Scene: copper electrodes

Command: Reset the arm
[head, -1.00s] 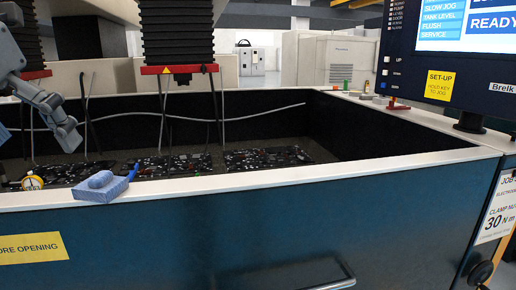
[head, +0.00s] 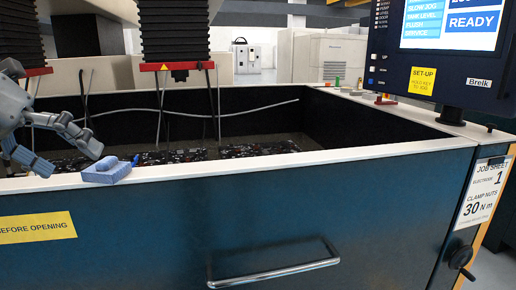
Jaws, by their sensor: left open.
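My left gripper (head: 66,159) shows at the left edge of the head view, above the near rim of the tank. Its two grey fingers are spread wide apart, with nothing seen between them. One finger points right toward a blue block (head: 106,171) on the near rim; I cannot tell whether they touch. The wrist and arm are mostly cut off by the picture edge. My right gripper is not in view.
The blue tank (head: 330,165) has a pale rim and a front handle (head: 275,269). Dark parts (head: 258,149) lie inside it. Black bellows columns (head: 174,30) hang above. A control screen (head: 440,45) stands at the right rim.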

